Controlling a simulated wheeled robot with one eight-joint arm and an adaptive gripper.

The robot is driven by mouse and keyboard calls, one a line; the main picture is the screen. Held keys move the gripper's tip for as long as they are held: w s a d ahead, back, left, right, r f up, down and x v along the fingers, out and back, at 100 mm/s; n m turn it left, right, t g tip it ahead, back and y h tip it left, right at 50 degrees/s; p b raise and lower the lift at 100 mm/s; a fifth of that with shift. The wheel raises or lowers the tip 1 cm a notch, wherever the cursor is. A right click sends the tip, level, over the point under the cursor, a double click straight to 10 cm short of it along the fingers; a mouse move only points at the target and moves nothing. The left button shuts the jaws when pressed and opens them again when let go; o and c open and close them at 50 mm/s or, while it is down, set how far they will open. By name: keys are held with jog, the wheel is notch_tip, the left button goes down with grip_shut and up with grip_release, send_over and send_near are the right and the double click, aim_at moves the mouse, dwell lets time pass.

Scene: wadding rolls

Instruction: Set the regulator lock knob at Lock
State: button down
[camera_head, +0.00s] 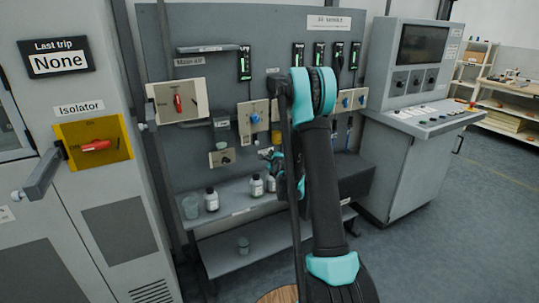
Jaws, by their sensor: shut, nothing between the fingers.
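A small pale plate with a dark round knob (222,157) is on the grey air service panel (260,28), below a grey boxed fitting (221,122). It looks like the regulator lock knob, but its lettering is too small to read, so I cannot tell its setting. My gripper (267,155) is in front of the panel, to the right of that plate and apart from it. It looks shut and empty. My black and teal arm covers part of the gripper and the middle right of the panel.
A red-handled main air valve (178,103) is at the panel's upper left. Blue knobs (346,102) are to the right. A yellow isolator plate (93,143) is on the left cabinet; a console (412,120) stands right.

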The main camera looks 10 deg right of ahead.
aim_at(257, 143)
jog(key=w+a+r, duration=0.1)
jog(key=w+a, duration=0.2)
jog(key=w, duration=0.3)
jog(key=shift+a, duration=0.15)
dwell(0.3)
jog(key=shift+w+r, duration=0.1)
jog(key=shift+r, duration=1.85)
